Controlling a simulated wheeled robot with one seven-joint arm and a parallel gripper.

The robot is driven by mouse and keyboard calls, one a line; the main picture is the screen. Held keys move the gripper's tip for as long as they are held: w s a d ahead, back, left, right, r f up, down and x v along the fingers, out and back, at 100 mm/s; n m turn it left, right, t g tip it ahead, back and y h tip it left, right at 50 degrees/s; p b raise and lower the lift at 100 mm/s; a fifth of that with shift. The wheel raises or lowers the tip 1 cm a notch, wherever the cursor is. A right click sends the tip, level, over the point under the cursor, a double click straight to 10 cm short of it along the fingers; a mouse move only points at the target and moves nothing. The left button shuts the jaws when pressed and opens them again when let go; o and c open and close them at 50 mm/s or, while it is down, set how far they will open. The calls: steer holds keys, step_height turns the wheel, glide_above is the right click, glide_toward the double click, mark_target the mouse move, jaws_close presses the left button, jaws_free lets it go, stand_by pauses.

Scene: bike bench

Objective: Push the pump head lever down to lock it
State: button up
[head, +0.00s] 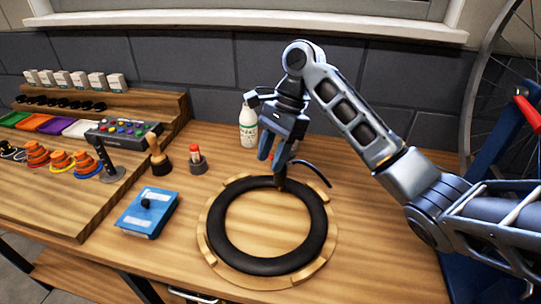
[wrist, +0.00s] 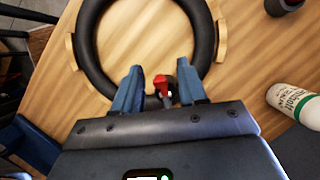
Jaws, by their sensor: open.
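The pump head lever (wrist: 161,83) is red and shows in the wrist view between the fingers of my gripper (wrist: 159,68). It sits on a small dark pump head at the near edge of the black tyre (wrist: 88,62). Whether the lever is raised or down I cannot tell. My gripper is open, with a blue finger on each side of the lever; contact is not clear. In the head view my gripper (head: 272,158) points down over the far edge of the tyre (head: 222,222) and mostly hides the pump head. A black hose (head: 316,172) curves off to the right.
The tyre lies in a round wooden holder (head: 205,248) on the bench. A white bottle (head: 248,128) stands behind my gripper. A red-capped pot (head: 196,160), a brush (head: 159,158) and a blue box (head: 148,212) are to the left. Bare bench lies right of the holder.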

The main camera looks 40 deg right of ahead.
jaws_close()
stand_by(0.4)
steer(key=shift+w, duration=0.1)
steer(key=shift+a+p, duration=0.15)
steer(key=shift+p, duration=0.3)
steer(key=shift+a+h+p, duration=0.1)
steer(key=shift+h+p, duration=0.2)
steer(key=shift+h, duration=0.1)
steer(key=shift+a+f+h+p, duration=0.25)
steer(key=shift+f+h, duration=0.35)
steer(key=shift+h, duration=0.9)
steer(key=shift+a+f+h+p, duration=0.1)
steer(key=shift+a+f+h, duration=0.35)
steer(key=shift+h, duration=1.05)
steer(key=shift+a+f+h+p, duration=0.15)
steer(key=shift+f+h, duration=0.6)
steer(key=shift+h, duration=0.75)
